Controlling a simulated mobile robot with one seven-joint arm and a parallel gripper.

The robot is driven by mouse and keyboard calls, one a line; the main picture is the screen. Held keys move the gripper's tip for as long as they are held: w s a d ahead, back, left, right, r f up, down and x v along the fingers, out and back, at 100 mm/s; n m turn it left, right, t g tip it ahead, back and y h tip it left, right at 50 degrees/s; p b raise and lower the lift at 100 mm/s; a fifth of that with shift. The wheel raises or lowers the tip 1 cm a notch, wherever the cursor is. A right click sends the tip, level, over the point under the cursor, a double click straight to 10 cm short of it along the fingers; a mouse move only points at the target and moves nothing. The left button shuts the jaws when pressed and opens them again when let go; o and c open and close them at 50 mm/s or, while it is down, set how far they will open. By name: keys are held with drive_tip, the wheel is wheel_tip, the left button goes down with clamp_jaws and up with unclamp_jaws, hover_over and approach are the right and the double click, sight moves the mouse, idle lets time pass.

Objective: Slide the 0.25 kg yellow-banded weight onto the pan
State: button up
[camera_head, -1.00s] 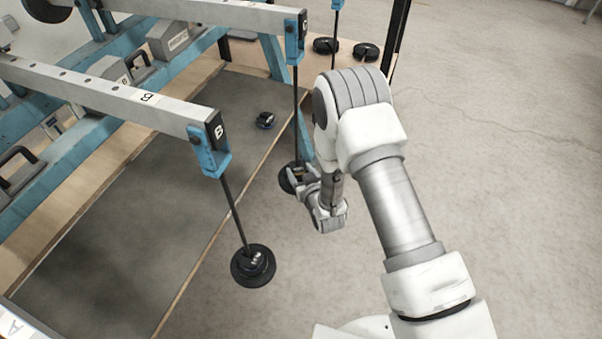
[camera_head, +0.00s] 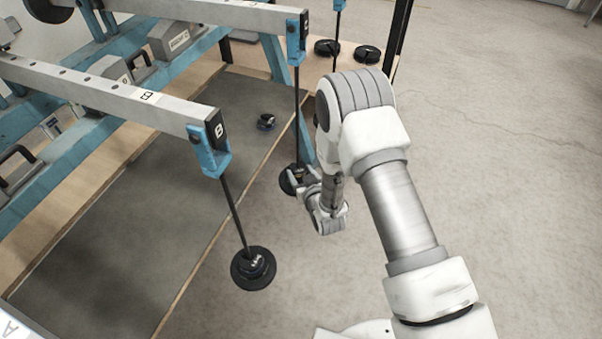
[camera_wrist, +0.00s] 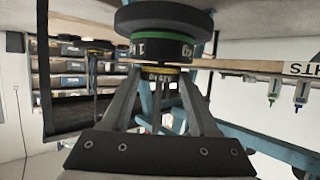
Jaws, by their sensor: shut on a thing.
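The yellow-banded weight (camera_wrist: 160,77) is a small black disc held between the fingertips of my gripper (camera_wrist: 158,84) in the wrist view, which looks upside down. It sits against a larger green-banded weight (camera_wrist: 165,48), with the black pan (camera_wrist: 165,18) on that weight's other side. I cannot tell whether the yellow-banded weight touches the green-banded one. In the head view my gripper (camera_head: 303,185) is at the pan (camera_head: 288,180) of the far hanger, beside its rod (camera_head: 297,120). My wrist partly hides the stack there.
The near beam's hanger (camera_head: 253,267) carries black weights, in front of my wrist. A small dark weight (camera_head: 266,121) lies on the grey mat (camera_head: 130,210). Two black weights (camera_head: 327,47) lie on the wooden board behind. Bare floor (camera_head: 490,170) is open to the right.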

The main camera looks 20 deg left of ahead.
drive_tip(key=shift+f, duration=0.2)
drive_tip(key=o, duration=1.4)
drive_tip(key=shift+s, duration=0.1)
drive_tip(key=shift+p+v, duration=0.8)
drive_tip(key=shift+v, duration=2.65)
